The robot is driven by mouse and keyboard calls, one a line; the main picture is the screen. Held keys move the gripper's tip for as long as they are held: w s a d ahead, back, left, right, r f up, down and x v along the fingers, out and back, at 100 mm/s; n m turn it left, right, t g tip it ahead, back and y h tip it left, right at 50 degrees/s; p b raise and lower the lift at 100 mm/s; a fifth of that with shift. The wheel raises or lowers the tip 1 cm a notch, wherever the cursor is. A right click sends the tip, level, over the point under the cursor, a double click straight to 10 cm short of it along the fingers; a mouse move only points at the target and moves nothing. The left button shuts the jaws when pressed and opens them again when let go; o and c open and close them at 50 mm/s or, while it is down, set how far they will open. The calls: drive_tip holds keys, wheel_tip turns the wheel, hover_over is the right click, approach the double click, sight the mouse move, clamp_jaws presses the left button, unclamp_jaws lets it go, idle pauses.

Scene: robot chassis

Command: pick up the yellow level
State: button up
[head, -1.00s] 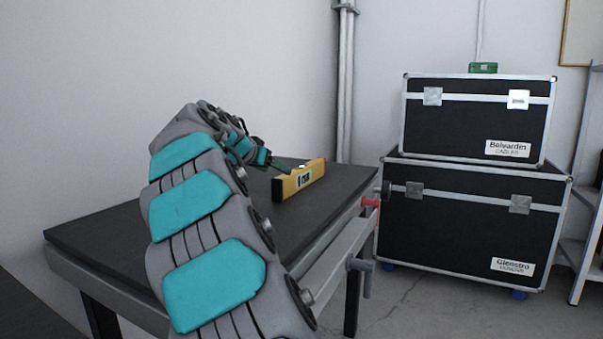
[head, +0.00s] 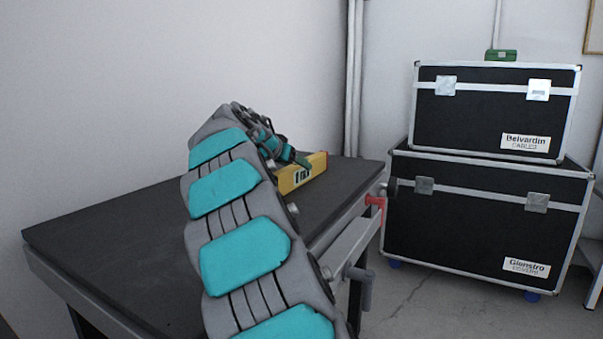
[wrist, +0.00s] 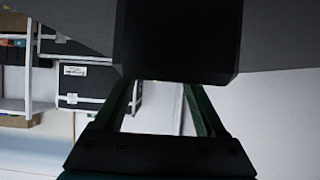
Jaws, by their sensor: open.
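The yellow level (head: 308,173) stands on the dark table top (head: 110,225) in the head view, with a dark marking on its near face. My gripper (head: 302,161) is at the level's near left part, just above or behind it. The two overlap in the picture, and I cannot tell if they touch. In the wrist view the two green fingers of my gripper (wrist: 160,86) are spread apart, with no yellow between them. A dark block (wrist: 178,40) fills the upper middle there; I cannot tell what it is.
Two black cases (head: 490,110) (head: 470,220) are stacked right of the table, with a small green object (head: 500,55) on top. A red-ended clamp or handle (head: 375,200) sticks out at the table's right edge. The table's left part is bare.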

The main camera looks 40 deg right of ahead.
drive_tip(key=x, duration=0.2)
drive_tip(key=shift+d+f, duration=0.15)
drive_tip(key=shift+d, duration=0.25)
clamp_jaws()
idle(0.5)
